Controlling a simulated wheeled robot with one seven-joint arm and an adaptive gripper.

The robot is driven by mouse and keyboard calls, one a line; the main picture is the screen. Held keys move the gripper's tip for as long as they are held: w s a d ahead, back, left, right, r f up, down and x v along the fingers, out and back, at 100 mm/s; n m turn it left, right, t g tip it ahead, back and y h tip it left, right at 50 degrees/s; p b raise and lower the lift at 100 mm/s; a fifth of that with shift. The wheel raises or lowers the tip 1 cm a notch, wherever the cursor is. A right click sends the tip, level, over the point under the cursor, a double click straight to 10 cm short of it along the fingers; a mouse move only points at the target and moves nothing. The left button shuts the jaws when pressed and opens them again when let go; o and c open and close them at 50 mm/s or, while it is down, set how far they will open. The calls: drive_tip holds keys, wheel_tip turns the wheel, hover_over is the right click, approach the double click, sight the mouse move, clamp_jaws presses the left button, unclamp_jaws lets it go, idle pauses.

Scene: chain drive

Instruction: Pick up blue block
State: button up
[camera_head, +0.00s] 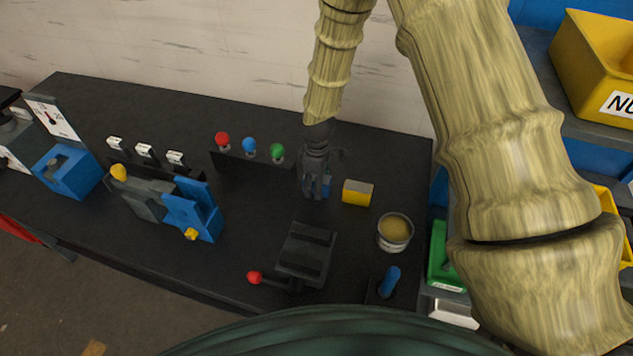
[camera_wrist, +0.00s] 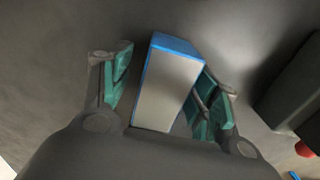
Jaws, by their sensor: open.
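The blue block (camera_wrist: 170,88) stands between the two fingers of my gripper (camera_wrist: 160,90) in the wrist view. Its edge is blue and the face toward the camera looks grey. The fingers have teal pads; a gap shows on the left side, while the right finger is close to the block and I cannot tell if it touches. In the head view my gripper (camera_head: 316,190) points down at the black table, and a small part of the blue block (camera_head: 326,186) shows by the fingers; most of it is hidden.
A yellow block (camera_head: 357,192) lies just right of my gripper. A tin (camera_head: 395,231) stands to the right, and a dark block-like fixture with a red-knobbed lever (camera_head: 306,254) in front. A rack with red, blue and green knobs (camera_head: 249,147) stands left. The black table (camera_head: 255,215) is bare between them.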

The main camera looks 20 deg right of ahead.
clamp_jaws()
idle(0.3)
drive_tip(key=shift+r, duration=0.15)
drive_tip(key=shift+w+r+b, duration=0.1)
drive_tip(key=shift+r+b, duration=0.25)
drive_tip(key=shift+r, duration=0.2)
drive_tip(key=shift+r+b, duration=1.35)
drive_tip(key=shift+r, duration=2.95)
